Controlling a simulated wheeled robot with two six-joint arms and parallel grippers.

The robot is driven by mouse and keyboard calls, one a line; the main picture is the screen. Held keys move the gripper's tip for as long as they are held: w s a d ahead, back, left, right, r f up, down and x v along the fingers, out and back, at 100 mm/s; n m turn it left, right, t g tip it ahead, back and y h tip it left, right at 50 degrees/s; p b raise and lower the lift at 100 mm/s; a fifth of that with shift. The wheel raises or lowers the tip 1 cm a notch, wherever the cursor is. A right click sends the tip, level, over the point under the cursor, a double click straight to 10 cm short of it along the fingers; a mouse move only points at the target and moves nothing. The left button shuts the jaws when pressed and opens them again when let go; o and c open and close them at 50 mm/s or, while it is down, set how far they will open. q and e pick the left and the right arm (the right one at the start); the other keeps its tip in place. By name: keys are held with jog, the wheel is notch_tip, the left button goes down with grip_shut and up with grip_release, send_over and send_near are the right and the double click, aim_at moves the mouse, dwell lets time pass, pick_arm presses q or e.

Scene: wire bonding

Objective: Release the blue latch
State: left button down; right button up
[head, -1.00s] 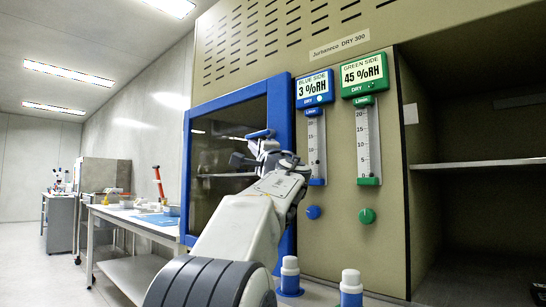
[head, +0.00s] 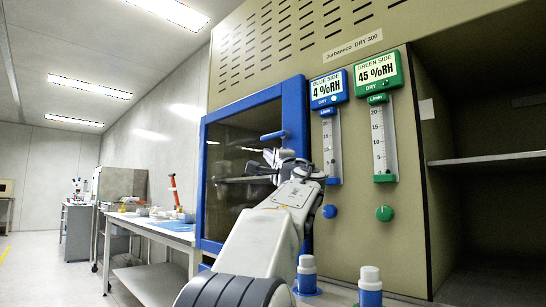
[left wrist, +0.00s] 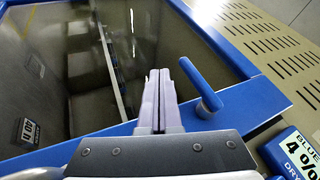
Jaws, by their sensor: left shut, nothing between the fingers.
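The blue latch (head: 273,135) is a short handle on the right-hand bar of the blue-framed glass door. It also shows in the left wrist view (left wrist: 198,83), sticking out at a slant from its round base on the blue frame. My left gripper (head: 262,165) is at the door, just below the latch in the head view. In the left wrist view its fingers (left wrist: 158,88) are shut and empty, in front of the glass and just left of the latch, with a small gap. I cannot tell whether the door is ajar. My right gripper is out of view.
The blue display (head: 328,88) reads 4 %RH and the green display (head: 376,70) 45 %RH, right of the door. A workbench (head: 150,224) is at left; an open shelf bay is at right.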

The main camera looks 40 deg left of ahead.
pick_arm(q)
jog(key=f+b+v, duration=0.2)
jog(key=b+v, duration=0.1)
jog(key=v, duration=0.7)
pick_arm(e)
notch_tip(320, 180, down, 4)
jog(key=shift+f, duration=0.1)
pick_arm(q)
jog(key=shift+a+f, duration=0.1)
